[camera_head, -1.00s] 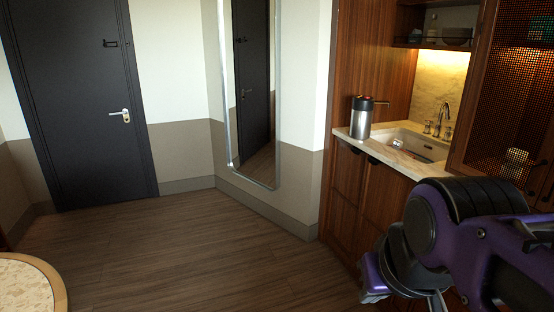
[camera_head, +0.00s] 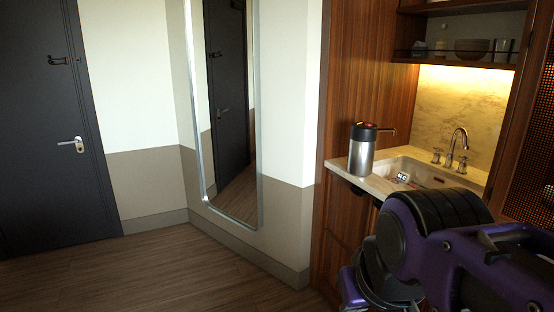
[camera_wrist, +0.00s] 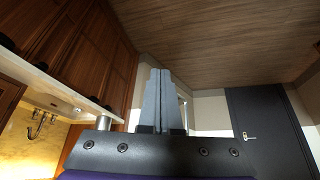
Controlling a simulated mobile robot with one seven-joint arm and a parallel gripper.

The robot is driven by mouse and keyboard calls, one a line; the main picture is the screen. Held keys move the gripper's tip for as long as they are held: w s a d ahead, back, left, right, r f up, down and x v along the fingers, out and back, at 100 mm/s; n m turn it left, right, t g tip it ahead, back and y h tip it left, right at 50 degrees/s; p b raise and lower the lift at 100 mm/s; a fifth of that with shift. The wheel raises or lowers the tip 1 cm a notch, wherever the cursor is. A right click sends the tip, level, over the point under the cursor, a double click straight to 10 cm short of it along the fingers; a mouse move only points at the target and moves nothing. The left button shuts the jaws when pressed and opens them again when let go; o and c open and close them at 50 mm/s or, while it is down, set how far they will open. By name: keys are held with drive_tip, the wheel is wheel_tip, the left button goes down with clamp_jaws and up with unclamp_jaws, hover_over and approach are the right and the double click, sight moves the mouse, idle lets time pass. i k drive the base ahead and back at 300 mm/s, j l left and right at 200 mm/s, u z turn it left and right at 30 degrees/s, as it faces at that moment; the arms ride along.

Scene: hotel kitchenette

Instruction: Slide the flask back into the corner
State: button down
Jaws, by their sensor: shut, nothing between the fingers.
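In the wrist view, which is upside down, a small part of a metal cylinder, likely the flask (camera_wrist: 104,122), shows at the counter edge, mostly hidden by my gripper's body. My gripper (camera_wrist: 160,72) is shut with its grey fingers together and empty. In the head view my purple arm is at lower right, apart from the flask.
The sink (camera_head: 425,172) with a tap (camera_head: 458,142) lies right of the flask, with a small labelled item inside. A shelf (camera_head: 455,63) with bowls and cups hangs above. The floor there is clear.

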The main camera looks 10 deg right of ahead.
sight(362, 137)
drive_tip(key=i+j+z, duration=0.15)
drive_tip(key=i, duration=0.95)
